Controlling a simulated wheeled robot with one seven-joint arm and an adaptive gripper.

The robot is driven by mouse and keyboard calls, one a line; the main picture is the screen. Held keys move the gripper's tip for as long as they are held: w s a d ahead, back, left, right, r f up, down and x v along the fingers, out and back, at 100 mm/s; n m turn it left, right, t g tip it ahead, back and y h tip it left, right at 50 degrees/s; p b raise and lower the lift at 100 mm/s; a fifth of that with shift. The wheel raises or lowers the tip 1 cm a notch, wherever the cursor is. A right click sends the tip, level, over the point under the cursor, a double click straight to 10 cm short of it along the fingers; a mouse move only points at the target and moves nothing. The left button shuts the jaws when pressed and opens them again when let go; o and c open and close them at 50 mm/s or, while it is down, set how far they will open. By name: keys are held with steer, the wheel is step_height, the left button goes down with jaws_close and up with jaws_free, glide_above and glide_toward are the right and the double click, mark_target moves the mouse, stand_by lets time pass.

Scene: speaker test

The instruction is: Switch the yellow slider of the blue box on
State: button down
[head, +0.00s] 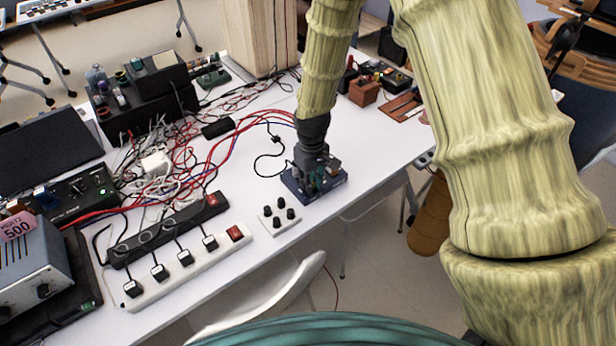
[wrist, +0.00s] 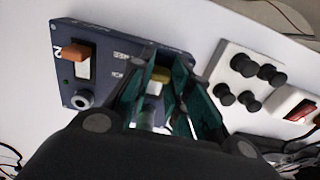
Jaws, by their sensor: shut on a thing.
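The blue box (head: 298,189) lies on the white table, under my gripper (head: 317,178) in the head view. In the wrist view the box (wrist: 103,42) shows an orange slider (wrist: 75,54) in a white slot, a small green light and a round metal jack. The yellow slider (wrist: 161,73) sits farther right on the box, between the teal fingers of my gripper (wrist: 160,88). The fingers are shut on it. They hide part of the yellow slider and its slot. In the head view my gripper covers the yellow slider.
A white block with several black knobs (head: 270,226) stands close beside the blue box. A white power strip (head: 158,289) and a dark strip (head: 135,249) lie to the left. Red and black cables (head: 222,150) run behind. The table's front edge (head: 345,205) is near the box.

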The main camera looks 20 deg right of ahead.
steer(key=shift+s+d, duration=0.1)
steer(key=shift+s, duration=0.05)
steer(key=c, duration=1.5)
jaws_free()
steer(key=shift+o, duration=0.9)
steer(key=shift+s, duration=0.15)
steer(key=shift+r, duration=0.1)
step_height(320, 180, up, 12)
